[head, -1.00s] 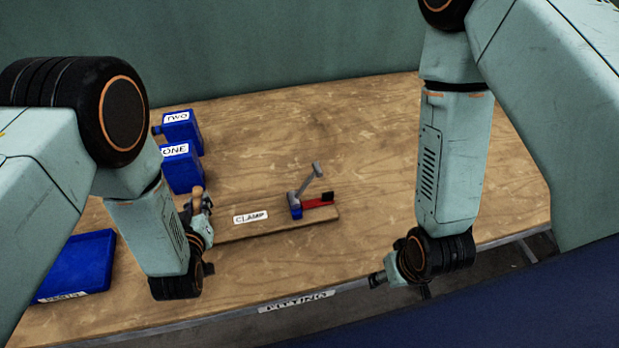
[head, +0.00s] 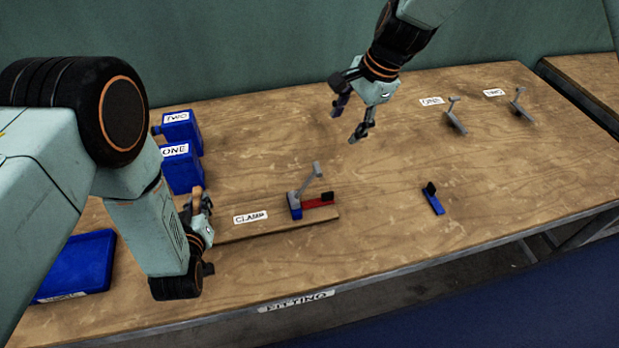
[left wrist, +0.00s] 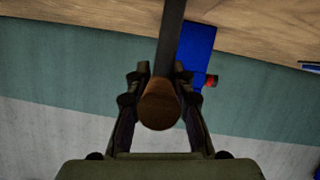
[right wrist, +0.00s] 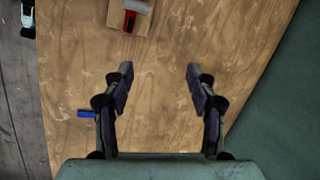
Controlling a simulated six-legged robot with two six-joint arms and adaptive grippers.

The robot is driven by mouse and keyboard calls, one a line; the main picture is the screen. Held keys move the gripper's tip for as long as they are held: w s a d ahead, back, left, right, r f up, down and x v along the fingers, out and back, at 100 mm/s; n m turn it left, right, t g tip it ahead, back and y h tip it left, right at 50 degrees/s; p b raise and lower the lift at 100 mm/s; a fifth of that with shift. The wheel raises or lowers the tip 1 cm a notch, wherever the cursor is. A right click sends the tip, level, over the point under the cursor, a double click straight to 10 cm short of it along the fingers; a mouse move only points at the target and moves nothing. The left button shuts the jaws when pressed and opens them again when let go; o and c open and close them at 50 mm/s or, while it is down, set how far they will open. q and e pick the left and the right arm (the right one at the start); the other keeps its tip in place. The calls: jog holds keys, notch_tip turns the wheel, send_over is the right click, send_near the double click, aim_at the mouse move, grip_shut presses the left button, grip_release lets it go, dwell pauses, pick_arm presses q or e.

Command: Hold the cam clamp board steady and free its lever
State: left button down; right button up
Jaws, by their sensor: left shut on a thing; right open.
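The cam clamp board (head: 274,228) is a flat wooden board lying on the bench. At its right end sits a clamp with a blue base (head: 295,208), a red bar (head: 321,201), a black pad and a grey lever (head: 311,181) that slants up to the right. My left gripper (head: 198,208) is shut on a round wooden handle (left wrist: 159,106) at the board's left end. My right gripper (head: 346,122) is open and empty, above the bench, beyond and right of the lever. In the right wrist view the red bar (right wrist: 129,19) shows ahead of its spread fingers (right wrist: 158,78).
Blue bins TWO (head: 182,130) and ONE (head: 182,168) stand behind my left gripper. A blue tray (head: 80,265) lies at the left. A small blue-and-black piece (head: 433,201) and two grey levers (head: 455,118) (head: 520,105) stand right. The bench between is clear.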

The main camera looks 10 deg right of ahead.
aim_at(318, 167)
jog(key=s+a+r+m+g+y, duration=0.2)
jog(key=s+a+m, duration=0.1)
jog(key=shift+d+x, duration=0.15)
jog(key=shift+x, duration=2.9)
jog(key=shift+d+x, duration=0.2)
jog(key=shift+x, duration=2.9)
jog(key=shift+f, duration=0.15)
jog(key=shift+c, duration=0.3)
grip_shut()
